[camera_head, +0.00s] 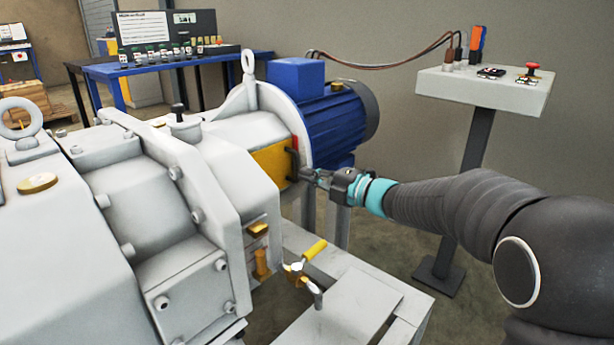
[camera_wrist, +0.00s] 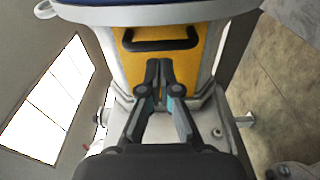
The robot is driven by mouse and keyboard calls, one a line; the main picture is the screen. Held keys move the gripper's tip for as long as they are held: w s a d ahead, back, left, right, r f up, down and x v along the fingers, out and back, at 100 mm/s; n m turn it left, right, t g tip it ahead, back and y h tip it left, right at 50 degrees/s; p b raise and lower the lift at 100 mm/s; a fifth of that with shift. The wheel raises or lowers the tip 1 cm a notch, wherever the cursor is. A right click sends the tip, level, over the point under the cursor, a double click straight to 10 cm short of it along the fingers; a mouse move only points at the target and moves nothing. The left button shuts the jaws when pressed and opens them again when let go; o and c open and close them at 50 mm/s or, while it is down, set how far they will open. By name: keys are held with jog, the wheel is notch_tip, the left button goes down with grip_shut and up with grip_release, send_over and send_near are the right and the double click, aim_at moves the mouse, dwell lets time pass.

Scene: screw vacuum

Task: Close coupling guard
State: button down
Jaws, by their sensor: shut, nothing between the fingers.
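The coupling guard (camera_head: 270,165) is a yellow panel on the side of the grey housing, beside the blue motor. It also fills the upper middle of the wrist view (camera_wrist: 206,45), with a black bar handle (camera_wrist: 160,44) across it. The panel appears to sit flat against the housing opening. My gripper (camera_head: 304,173) is at the panel's right edge in the head view. In the wrist view my gripper (camera_wrist: 159,64) is shut and empty, its fingertips just below the handle. I cannot tell whether the tips touch the panel.
The blue motor (camera_head: 338,120) stands behind the guard. A yellow-handled valve (camera_head: 314,250) sticks out low on the housing, above a pale base frame (camera_head: 345,315). A control stand with a red button (camera_head: 532,70) is at the right. A blue workbench (camera_head: 170,66) is at the back.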

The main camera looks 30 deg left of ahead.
jog(key=s+d, duration=0.2)
jog(key=d, duration=0.9)
jog(key=w+d+f+m+t+h, duration=0.6)
jog(key=w+f+m+t, duration=0.1)
jog(key=w+m, duration=0.3)
jog(key=s+d+f+m+t+h, duration=0.25)
jog(key=d+m+h, duration=0.65)
jog(key=d, duration=0.6)
jog(key=s+d+m+g+h+p, duration=0.25)
jog(key=s+d+m+g, duration=0.25)
jog(key=s+d+m, duration=0.7)
jog(key=s+d+r+m+p, duration=0.1)
jog(key=s+d+r+m, duration=0.1)
jog(key=s, duration=0.8)
jog(key=s+d+r+m+p, duration=0.1)
jog(key=s+r, duration=0.4)
jog(key=s, duration=0.5)
jog(key=shift+s+d+m+g+p, duration=0.35)
jog(key=shift+d+p, duration=0.4)
jog(key=shift+d, duration=0.6)
jog(key=shift+w, duration=0.1)
